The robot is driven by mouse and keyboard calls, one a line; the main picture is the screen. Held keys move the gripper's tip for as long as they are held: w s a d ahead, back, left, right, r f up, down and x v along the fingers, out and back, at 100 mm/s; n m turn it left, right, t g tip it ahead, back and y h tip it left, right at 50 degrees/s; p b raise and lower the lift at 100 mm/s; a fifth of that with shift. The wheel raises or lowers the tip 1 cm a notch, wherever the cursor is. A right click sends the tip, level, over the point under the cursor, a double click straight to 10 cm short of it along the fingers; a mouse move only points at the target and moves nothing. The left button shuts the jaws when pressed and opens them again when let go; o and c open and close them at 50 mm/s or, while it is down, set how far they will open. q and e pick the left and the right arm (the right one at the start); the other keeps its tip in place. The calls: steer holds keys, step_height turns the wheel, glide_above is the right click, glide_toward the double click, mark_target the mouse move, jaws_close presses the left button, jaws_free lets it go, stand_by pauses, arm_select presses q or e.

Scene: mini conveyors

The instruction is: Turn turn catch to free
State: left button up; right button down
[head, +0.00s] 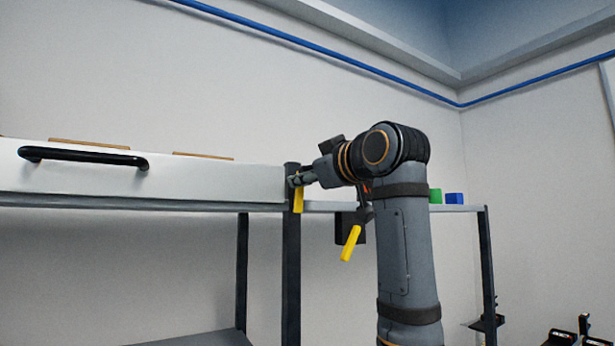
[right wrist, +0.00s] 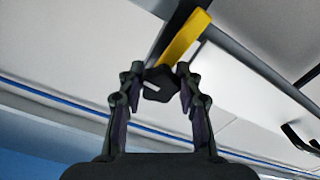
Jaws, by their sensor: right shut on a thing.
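A turn catch with a yellow lever (head: 298,199) is on the dark post at the right end of the white drawer front; its lever hangs about straight down. In the right wrist view the catch's black hub (right wrist: 160,84) with a small white mark sits between my fingertips, and the yellow lever (right wrist: 185,38) sticks out beyond them. My right gripper (head: 299,180) is shut on the catch, also in the right wrist view (right wrist: 159,80). Its fingers partly hide the hub in the head view. My left gripper is not in view.
The white drawer front (head: 215,183) has a black bar handle (head: 84,156). A second yellow lever (head: 351,243) tilts below a dark box (head: 346,228), partly behind my right arm.

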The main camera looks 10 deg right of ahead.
steer(key=shift+f, duration=0.1)
steer(key=c, duration=0.9)
jaws_free()
steer(key=shift+s, duration=0.15)
steer(key=v, duration=1.1)
steer(key=shift+s+d, duration=0.2)
steer(key=shift+s, duration=0.15)
